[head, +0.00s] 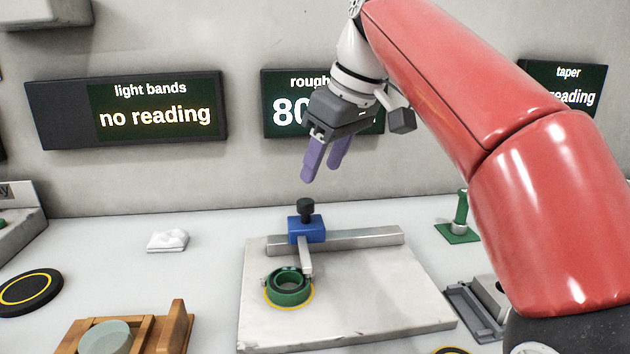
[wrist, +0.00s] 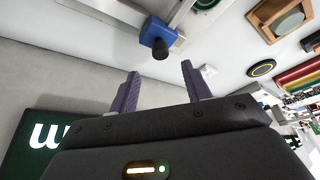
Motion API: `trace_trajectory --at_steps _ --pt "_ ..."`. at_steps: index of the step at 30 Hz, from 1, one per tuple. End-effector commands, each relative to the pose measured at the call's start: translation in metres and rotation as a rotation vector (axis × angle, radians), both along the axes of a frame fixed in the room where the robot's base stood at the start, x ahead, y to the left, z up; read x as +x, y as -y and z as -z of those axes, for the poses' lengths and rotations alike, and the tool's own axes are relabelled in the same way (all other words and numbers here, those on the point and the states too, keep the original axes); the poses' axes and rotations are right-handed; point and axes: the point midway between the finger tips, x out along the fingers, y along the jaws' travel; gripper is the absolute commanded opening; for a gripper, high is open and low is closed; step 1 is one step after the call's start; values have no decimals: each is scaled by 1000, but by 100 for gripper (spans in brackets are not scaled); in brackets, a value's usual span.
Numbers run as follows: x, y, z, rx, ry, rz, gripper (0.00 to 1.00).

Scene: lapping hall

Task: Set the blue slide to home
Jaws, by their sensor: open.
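The blue slide (head: 307,229) sits on a grey metal rail (head: 365,238) along the back of a pale base plate (head: 365,295), near the rail's left end. It has a black knob (head: 305,208) on top and a light arm reaching forward to a green ring (head: 288,288). The slide also shows at the top of the wrist view (wrist: 158,34), with its knob toward me. My gripper (head: 320,180) is above and behind the slide, tilted downward. Its two purple fingers are open and empty, apart from the knob. They also show in the wrist view (wrist: 160,82).
A wooden fixture with a pale disc (head: 105,338) stands front left. A green stand (head: 459,225) is at right. Wall displays hang behind; one reads "no reading" (head: 155,115).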

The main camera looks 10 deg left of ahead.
Motion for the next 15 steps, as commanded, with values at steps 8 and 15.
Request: trace_trajectory --at_steps 8,15 --pt "6 -11 30 1 -3 -11 48" --pt "13 -23 61 1 -1 -10 48"
